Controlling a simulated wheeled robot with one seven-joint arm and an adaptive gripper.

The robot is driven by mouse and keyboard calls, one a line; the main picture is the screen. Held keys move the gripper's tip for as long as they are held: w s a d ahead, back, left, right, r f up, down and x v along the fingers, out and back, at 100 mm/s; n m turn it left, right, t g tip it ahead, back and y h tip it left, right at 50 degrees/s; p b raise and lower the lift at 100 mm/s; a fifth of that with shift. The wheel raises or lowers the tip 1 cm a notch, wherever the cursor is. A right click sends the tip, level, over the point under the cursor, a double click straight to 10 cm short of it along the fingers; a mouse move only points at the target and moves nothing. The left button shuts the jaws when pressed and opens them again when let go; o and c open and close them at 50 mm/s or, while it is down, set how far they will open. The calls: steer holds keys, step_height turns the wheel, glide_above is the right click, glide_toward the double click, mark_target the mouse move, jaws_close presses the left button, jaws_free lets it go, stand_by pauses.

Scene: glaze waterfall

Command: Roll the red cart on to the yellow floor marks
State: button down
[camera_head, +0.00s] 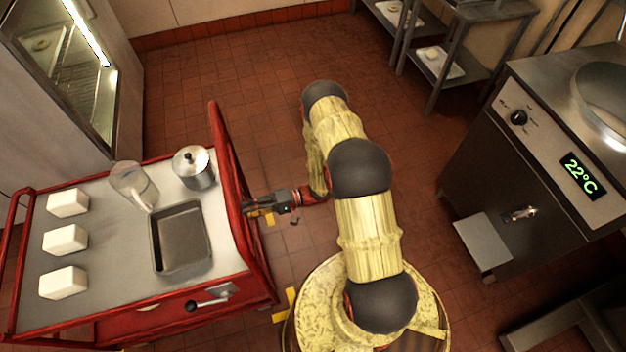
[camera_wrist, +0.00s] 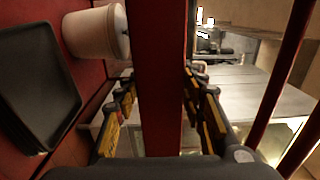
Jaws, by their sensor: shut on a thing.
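The red cart (camera_head: 222,150) stands at the left in the head view, with a grey top and red rails. My gripper (camera_head: 252,206) reaches to the cart's right end and is shut on its red rail. In the wrist view the red bar (camera_wrist: 162,70) runs between the two fingers of my gripper (camera_wrist: 165,105). A yellow floor mark (camera_head: 286,303) shows on the tiles just right of the cart's near right corner, beside my base. A second small yellow patch (camera_head: 269,218) shows by my gripper.
The cart carries three white blocks (camera_head: 65,240), a clear jug (camera_head: 128,182), a lidded steel pot (camera_head: 194,168) and a dark tray (camera_head: 181,237). A glass-fronted cabinet (camera_head: 60,60) stands behind it. A steel machine (camera_head: 535,150) is at right. Tiled floor (camera_head: 230,75) is clear beyond the cart.

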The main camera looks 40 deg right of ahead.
steer(key=shift+s+f, duration=0.35)
steer(key=c, duration=1.6)
jaws_free()
steer(key=o, duration=0.6)
steer(key=shift+w+r, duration=0.25)
steer(key=shift+o, duration=0.2)
steer(key=shift+d, duration=0.2)
steer(key=b+v, duration=0.1)
steer(key=v, duration=1)
steer(key=shift+d+r, duration=0.2)
steer(key=shift+d, duration=0.15)
steer(key=shift+s, duration=0.1)
